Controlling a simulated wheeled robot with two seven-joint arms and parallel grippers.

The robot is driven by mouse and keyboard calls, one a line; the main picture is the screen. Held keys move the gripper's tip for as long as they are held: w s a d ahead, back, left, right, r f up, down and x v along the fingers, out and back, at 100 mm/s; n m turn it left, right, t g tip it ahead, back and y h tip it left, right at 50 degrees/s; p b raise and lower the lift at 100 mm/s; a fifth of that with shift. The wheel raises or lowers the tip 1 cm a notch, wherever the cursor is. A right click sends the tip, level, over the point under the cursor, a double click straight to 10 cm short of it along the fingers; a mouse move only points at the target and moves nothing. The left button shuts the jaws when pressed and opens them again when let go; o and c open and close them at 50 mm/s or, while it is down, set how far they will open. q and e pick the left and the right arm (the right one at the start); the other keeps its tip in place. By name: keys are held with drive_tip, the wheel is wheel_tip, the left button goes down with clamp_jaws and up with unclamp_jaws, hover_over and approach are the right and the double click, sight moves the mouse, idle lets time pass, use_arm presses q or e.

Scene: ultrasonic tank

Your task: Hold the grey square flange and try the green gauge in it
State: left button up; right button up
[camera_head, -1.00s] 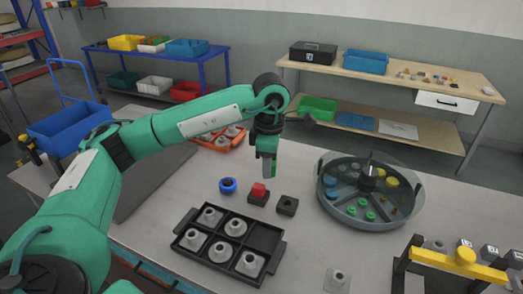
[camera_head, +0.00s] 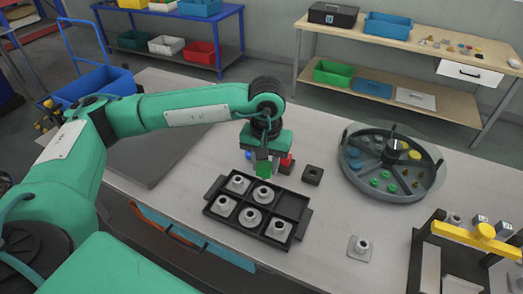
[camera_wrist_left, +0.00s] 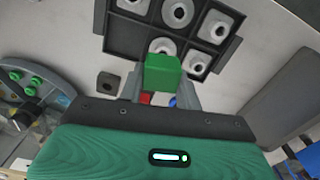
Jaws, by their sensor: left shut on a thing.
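My left gripper (camera_head: 263,163) is shut on the green gauge (camera_head: 264,170), above the table just behind the black tray. In the left wrist view the gauge (camera_wrist_left: 163,73) shows as a green block between the fingers. A grey square flange (camera_head: 359,248) with a raised hub lies alone on the table, right of the tray, apart from the gripper. The black tray (camera_head: 297,226) holds several grey flanges, some with round bases; not every outline is clear. My right gripper is not in view.
A red block (camera_head: 286,160) and a blue ring (camera_head: 248,154) are partly hidden behind the left gripper. A dark square block (camera_head: 312,175) sits to their right. A round divided bin (camera_head: 392,193) and a yellow-handled fixture (camera_head: 483,232) stand right. Table around the lone flange is bare.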

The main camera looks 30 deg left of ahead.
use_arm(q)
drive_tip(key=shift+s+a+f+m, duration=0.15)
drive_tip(key=shift+s+m, duration=0.4)
drive_tip(key=shift+m, duration=0.45)
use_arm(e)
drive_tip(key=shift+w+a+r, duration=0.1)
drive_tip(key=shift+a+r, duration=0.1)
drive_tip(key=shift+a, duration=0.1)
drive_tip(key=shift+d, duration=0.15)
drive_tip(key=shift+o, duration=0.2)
